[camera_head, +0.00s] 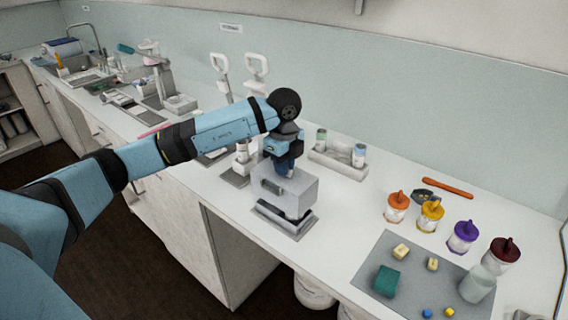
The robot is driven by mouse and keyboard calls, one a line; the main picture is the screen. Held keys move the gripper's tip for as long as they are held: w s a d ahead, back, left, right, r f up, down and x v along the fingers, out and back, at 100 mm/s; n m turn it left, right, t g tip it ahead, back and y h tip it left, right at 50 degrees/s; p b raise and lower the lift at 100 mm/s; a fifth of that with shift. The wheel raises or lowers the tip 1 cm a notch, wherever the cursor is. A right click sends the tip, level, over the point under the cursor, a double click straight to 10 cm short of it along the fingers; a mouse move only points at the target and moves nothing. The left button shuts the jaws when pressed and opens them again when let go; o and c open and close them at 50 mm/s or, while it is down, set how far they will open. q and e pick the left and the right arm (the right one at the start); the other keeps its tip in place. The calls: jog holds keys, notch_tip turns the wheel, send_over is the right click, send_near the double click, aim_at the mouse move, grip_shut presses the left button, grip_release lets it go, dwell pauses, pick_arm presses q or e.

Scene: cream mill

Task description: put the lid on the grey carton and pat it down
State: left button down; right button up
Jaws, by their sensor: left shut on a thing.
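My left gripper (286,167) points down over the bench and is shut. Directly below its fingertips is a grey box-shaped piece (297,188) with a small dark notch in its front. A shallow grey base (285,222) with a dark strip shows under this piece. I take the grey shapes to be the carton and its lid, but cannot tell where one ends and the other begins. The fingers and wrist hide the grip on the lid. My right gripper is not in view.
A grey tray with small jars (340,158) stands behind, to the right. Several pots with coloured lids, such as an orange one (397,208), stand further right. A grey mat (372,268) holds small blocks and a bottle (478,284). White-handled stands (220,65) are behind my arm.

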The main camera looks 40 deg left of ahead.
aim_at(284, 179)
pick_arm(q)
jog(key=shift+f, duration=0.3)
dwell(0.4)
jog(key=shift+f+b, duration=0.75)
jog(key=shift+f, duration=0.4)
jog(key=shift+f, duration=0.1)
jog(key=shift+f+b, duration=0.35)
jog(key=shift+f, duration=0.5)
dwell(0.8)
grip_release()
dwell(0.7)
jog(key=shift+r+p, duration=2.35)
jog(key=shift+r, duration=1.15)
